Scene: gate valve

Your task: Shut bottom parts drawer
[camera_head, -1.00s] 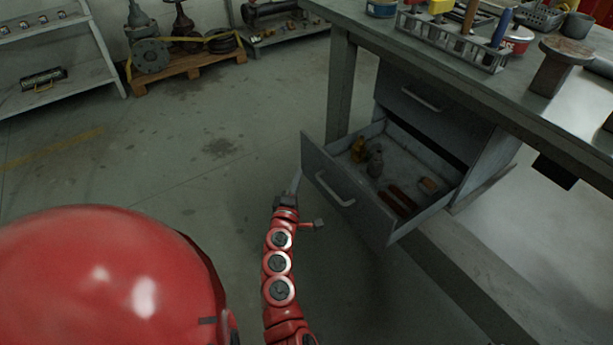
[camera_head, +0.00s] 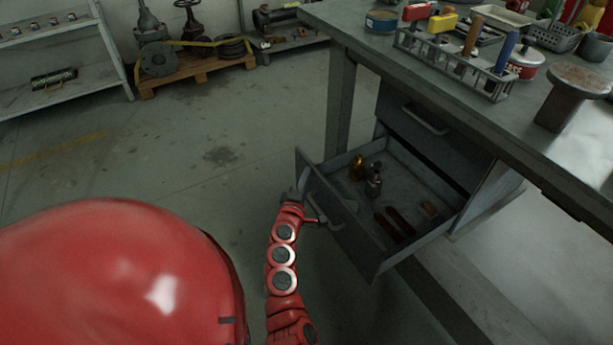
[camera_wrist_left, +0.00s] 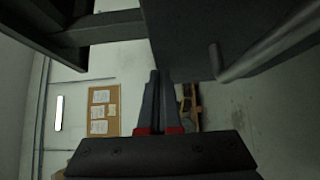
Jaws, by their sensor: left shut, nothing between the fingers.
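The bottom parts drawer is pulled out from the grey cabinet, and its front panel (camera_head: 350,232) faces me with a pale bar handle (camera_head: 327,207). Inside it lie a yellow-brown item, a metal fitting and dark red-brown pieces. My left gripper (camera_head: 301,178) is at the left part of the drawer front, with its fingers together and empty. In the left wrist view the shut fingers (camera_wrist_left: 160,85) point at the dark drawer panel (camera_wrist_left: 185,40), with the handle (camera_wrist_left: 265,50) to their right. I cannot tell whether they touch the panel. My right gripper is not in view.
Above the drawer is a closed upper drawer (camera_head: 425,120) under the workbench top (camera_head: 385,50), which carries a tool rack (camera_head: 455,65) and cans. A bench leg (camera_head: 341,105) stands behind the open drawer. The floor (camera_head: 200,165) to the left is clear.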

